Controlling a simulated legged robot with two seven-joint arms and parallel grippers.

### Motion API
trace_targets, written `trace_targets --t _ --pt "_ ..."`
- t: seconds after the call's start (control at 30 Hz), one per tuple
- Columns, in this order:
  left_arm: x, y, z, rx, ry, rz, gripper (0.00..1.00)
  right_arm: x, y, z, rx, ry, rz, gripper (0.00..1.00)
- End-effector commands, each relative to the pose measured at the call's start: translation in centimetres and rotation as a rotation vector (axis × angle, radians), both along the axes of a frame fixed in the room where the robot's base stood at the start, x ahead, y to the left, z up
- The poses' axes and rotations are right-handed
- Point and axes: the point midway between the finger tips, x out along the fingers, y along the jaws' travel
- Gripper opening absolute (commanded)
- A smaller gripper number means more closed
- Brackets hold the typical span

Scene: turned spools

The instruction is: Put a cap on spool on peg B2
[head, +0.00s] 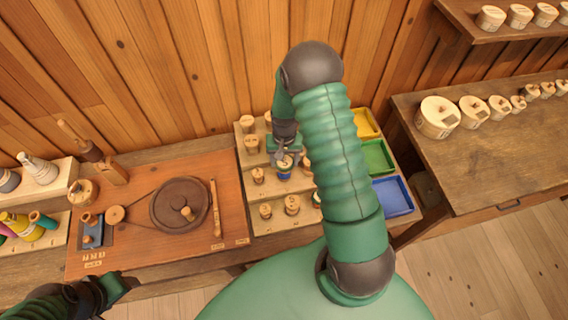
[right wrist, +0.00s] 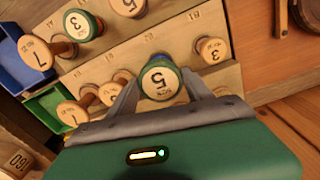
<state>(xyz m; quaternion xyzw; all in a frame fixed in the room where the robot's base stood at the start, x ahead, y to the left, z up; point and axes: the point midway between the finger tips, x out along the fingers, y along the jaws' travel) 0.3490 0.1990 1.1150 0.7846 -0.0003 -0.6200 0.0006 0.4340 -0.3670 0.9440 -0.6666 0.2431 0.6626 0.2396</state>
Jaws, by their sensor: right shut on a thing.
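My right gripper (head: 284,157) is over the stepped wooden rack (head: 252,180). It is shut on a round piece numbered 5 (right wrist: 158,82), with a pale wooden face and a green and blue rim; it also shows in the head view (head: 285,165). I cannot tell whether this piece is a cap alone or a capped spool, or whether it touches the rack. Several wooden spools stand on the rack, among them one numbered 3 (right wrist: 212,50) and one numbered 7 (right wrist: 42,52).
Yellow (head: 366,123), green (head: 378,157) and blue (head: 393,196) trays lie right of the rack. A board with a dark turntable (head: 178,204) is on the left. Round wooden boxes (head: 437,117) line the right table, whose front is clear.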

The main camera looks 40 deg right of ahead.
Motion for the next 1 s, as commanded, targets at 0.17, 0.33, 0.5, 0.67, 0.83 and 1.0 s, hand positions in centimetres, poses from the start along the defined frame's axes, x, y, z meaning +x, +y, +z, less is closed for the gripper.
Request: trace_targets --t 0.17,0.33,0.5,0.67,0.83,1.0 --pt "0.01 -0.01 -0.01 0.000 0.000 0.000 0.58 0.06 -0.25 -0.01 0.000 0.000 0.000 0.21" --pt "0.02 -0.01 0.01 0.000 0.000 0.000 0.58 -0.05 -0.12 0.08 -0.001 -0.001 0.000 0.21" --pt "0.01 -0.01 0.24 0.000 0.000 0.000 0.58 -0.38 0.39 0.14 0.000 0.001 0.000 0.21" --pt "0.01 0.00 0.34 0.000 0.000 0.000 0.58 -0.55 0.70 0.03 0.000 0.000 -0.001 0.21" --pt "0.01 -0.01 0.31 0.000 0.000 0.000 0.58 -0.55 0.70 -0.01 0.000 0.000 -0.001 0.21" --pt "0.01 -0.01 -0.08 0.000 0.000 0.000 0.58 -0.39 0.42 -0.43 0.001 -0.001 -0.001 0.21"
